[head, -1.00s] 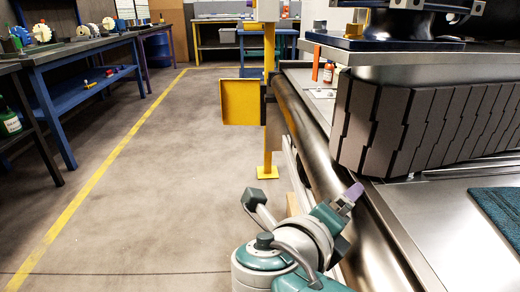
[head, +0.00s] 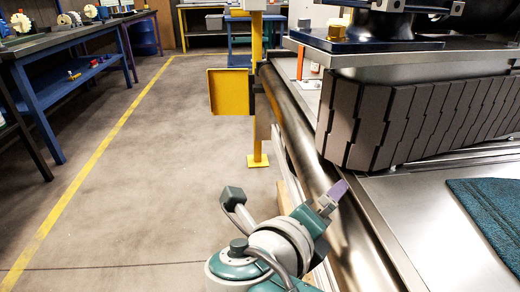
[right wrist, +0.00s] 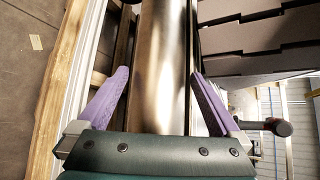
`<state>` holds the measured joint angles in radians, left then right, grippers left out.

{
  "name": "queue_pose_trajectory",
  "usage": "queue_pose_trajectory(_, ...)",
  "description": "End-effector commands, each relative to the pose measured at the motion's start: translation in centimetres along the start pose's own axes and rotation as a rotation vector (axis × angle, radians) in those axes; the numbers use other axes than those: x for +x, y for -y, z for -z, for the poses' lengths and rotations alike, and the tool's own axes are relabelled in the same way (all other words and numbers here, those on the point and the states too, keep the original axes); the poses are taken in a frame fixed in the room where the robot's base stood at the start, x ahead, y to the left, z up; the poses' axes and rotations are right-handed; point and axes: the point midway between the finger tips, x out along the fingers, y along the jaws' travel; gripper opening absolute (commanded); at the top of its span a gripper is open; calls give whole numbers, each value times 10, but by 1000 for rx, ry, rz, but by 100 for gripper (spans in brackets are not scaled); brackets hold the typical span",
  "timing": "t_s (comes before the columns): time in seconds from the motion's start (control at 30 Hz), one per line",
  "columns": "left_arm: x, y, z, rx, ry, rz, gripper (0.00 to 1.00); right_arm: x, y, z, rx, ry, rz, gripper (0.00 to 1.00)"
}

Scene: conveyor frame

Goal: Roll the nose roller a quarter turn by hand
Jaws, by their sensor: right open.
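The nose roller (head: 310,160) is a long shiny metal cylinder along the near edge of the conveyor frame. It also fills the middle of the right wrist view (right wrist: 160,55). My right gripper (head: 335,192) is at the roller in the head view. In the right wrist view its two purple fingers (right wrist: 160,75) are open, one on each side of the roller, with the metal between them. I cannot tell whether either finger touches it. My left gripper is not in view.
Dark segmented belt plates (head: 420,120) rise just right of the roller. A teal mat (head: 490,210) lies on the metal deck. A yellow box (head: 229,92) on a yellow post (head: 257,130) stands ahead. Workbenches (head: 60,80) line the left; the floor between is clear.

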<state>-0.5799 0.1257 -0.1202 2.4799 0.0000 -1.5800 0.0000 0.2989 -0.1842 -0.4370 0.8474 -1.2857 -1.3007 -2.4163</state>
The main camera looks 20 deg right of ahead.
Motion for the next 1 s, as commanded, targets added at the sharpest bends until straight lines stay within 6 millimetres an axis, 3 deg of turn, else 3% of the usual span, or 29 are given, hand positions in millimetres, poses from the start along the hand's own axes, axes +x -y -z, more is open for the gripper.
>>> queue_pose_trajectory(0.1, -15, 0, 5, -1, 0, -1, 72, -29, 3, -1, -1, 0, -5, 100)
queue_pose_trajectory(0.3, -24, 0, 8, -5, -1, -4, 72, -60, 2, 0, 0, -1, -3, 100)
queue_pose_trajectory(0.77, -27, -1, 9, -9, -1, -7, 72, -69, 2, 2, 15, -8, -5, 100)
queue_pose_trajectory(0.87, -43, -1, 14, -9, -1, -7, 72, -73, 14, 10, 144, -64, -34, 100)
queue_pose_trajectory(1.0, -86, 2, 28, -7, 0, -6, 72, -87, 46, 40, 610, -273, -99, 100)
